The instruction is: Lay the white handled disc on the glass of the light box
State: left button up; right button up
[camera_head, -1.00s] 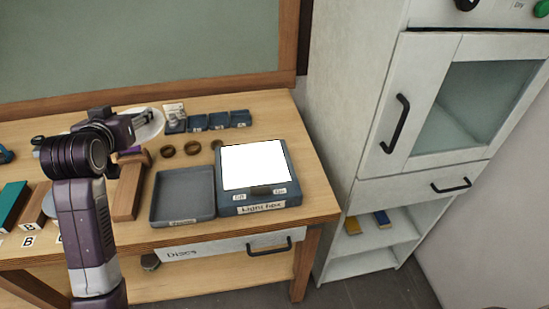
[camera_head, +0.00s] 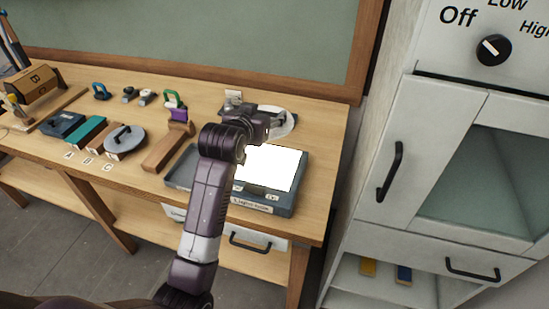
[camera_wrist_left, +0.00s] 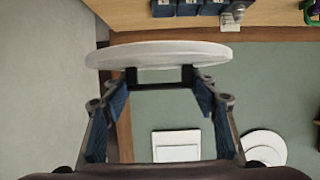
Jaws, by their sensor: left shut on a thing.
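My left gripper (camera_head: 272,121) is shut on the handle of the white handled disc (camera_head: 285,124). In the head view the disc is partly hidden behind the gripper and shows near the back edge of the light box (camera_head: 262,201). The glass (camera_head: 272,168) of the light box is a bright white square, bare where it shows. In the left wrist view the disc (camera_wrist_left: 160,52) appears nearly edge-on, with its handle between the fingertips (camera_wrist_left: 160,78). My right gripper is not in view.
A grey tray (camera_head: 177,178) sits left of the light box, partly behind my arm. A grey handled disc (camera_head: 125,140) and wooden blocks lie further left. A white cabinet (camera_head: 370,215) stands at the right. Small blue boxes show in the left wrist view (camera_wrist_left: 187,8).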

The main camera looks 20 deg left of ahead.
pick_arm(q)
send_over(267, 164)
notch_tip(267, 164, down, 7)
notch_tip(267, 164, down, 4)
jog(key=shift+w+f+p, duration=0.1)
jog(key=shift+p, duration=0.55)
jog(key=shift+f, duration=0.2)
notch_tip(267, 164, down, 4)
jog(key=shift+f, duration=0.2)
jog(key=o, duration=1.3)
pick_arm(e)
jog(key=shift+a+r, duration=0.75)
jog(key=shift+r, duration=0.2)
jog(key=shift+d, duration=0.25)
